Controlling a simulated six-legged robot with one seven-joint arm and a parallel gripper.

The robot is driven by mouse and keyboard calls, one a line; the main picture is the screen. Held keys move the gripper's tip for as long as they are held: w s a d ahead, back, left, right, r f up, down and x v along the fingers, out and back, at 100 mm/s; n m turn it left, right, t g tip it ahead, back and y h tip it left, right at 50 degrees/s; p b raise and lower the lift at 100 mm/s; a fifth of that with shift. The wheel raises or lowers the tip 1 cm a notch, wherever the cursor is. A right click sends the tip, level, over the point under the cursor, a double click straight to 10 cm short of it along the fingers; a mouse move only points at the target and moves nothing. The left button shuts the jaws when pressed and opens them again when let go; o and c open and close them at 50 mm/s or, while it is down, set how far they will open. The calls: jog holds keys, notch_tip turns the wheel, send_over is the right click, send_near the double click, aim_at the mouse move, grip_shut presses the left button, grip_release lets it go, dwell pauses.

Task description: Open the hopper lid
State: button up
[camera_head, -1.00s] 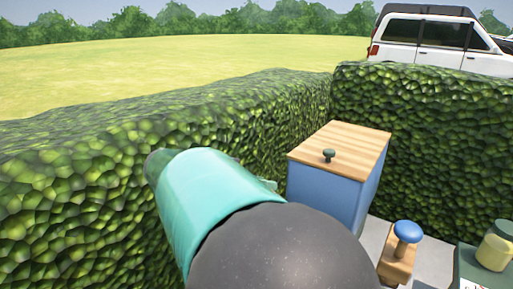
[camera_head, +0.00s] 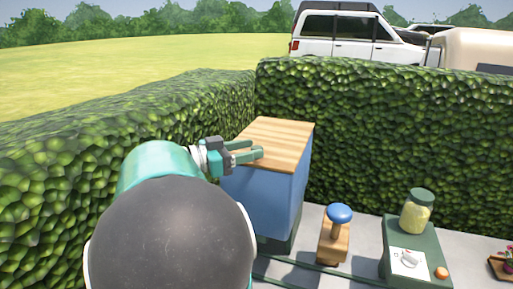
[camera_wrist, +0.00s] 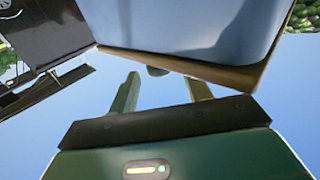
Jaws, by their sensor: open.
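The hopper (camera_head: 262,200) is a blue box with a flat wooden lid (camera_head: 275,137), which lies closed on top. My gripper (camera_head: 258,152) is over the left part of the lid, with its two green fingers apart and pointing right. The lid's knob is hidden behind the gripper in the head view. In the wrist view, which looks upside down, the blue hopper wall (camera_wrist: 200,25) and the lid's wooden edge (camera_wrist: 235,75) are at the top. A dark knob (camera_wrist: 157,71) shows between the tips of my open gripper (camera_wrist: 162,82); contact cannot be told.
Hedges (camera_head: 390,120) stand close behind and to the left of the hopper. To its right are a wooden block with a blue knob (camera_head: 340,214), a green box (camera_head: 410,240) bearing a jar (camera_head: 416,212), and a potted pink flower (camera_head: 508,258). Grey paving lies between them.

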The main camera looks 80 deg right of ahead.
jog(key=shift+x, duration=1.45)
